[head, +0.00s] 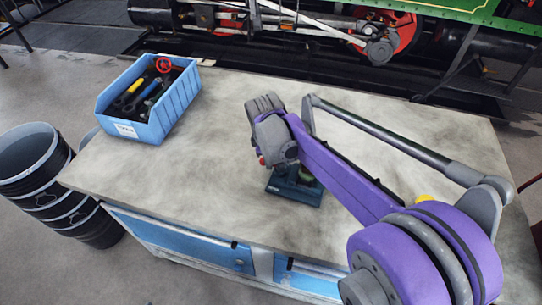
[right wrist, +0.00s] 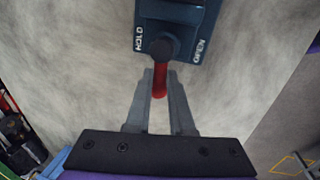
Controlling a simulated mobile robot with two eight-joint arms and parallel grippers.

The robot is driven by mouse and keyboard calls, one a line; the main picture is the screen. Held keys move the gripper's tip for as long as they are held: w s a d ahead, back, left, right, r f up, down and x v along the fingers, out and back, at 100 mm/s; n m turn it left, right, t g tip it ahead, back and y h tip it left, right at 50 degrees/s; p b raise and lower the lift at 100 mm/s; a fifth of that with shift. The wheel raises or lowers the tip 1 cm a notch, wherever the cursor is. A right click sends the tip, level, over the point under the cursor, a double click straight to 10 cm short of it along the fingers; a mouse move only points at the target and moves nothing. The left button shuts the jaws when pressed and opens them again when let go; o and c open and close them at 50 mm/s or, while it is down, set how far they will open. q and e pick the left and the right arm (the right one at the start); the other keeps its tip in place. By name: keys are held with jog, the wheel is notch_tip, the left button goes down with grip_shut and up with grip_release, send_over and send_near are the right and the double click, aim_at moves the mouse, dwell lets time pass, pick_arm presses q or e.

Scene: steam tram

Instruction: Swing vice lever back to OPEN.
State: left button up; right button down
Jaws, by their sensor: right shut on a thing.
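The vice (right wrist: 176,22) is a dark blue block at the top of the right wrist view, marked HOLD on the left and OPEN on the right. Its red lever (right wrist: 160,85) comes from a dark round pivot (right wrist: 161,48) and points at my right gripper, between the two marks. My right gripper (right wrist: 160,78) is shut on the lever, one grey finger on each side. In the head view the vice base (head: 294,193) stands on the workbench, partly hidden by my purple right arm. My left gripper is not in view.
The grey workbench top (head: 215,185) is mostly clear around the vice. A blue crate (head: 148,131) of tools stands at its back left. Black buckets (head: 40,170) stand on the floor at the left. The steam tram's machinery (head: 300,22) runs behind the bench.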

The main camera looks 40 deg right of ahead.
jog(key=n, duration=0.2)
jog(key=s+n, duration=0.1)
jog(key=shift+a+n+y, duration=0.25)
jog(key=shift+n+y, duration=0.05)
jog(key=shift+n, duration=0.1)
jog(key=n, duration=0.2)
jog(key=s+n, duration=0.1)
jog(key=n, duration=0.1)
jog(key=shift+s+a+n+t+y, duration=0.1)
jog(key=shift+a+n+t+y, duration=0.05)
jog(key=shift+n+t+y, duration=0.25)
jog(key=c, duration=0.8)
grip_release()
jog(key=shift+r, duration=0.1)
jog(key=r, duration=0.3)
jog(key=s+r+p, duration=0.1)
jog(key=r, duration=0.3)
jog(key=s+r, duration=0.1)
jog(key=r, duration=0.2)
jog(key=shift+s+a+r, duration=0.1)
jog(key=shift+a+r, duration=0.05)
jog(key=shift+r, duration=0.1)
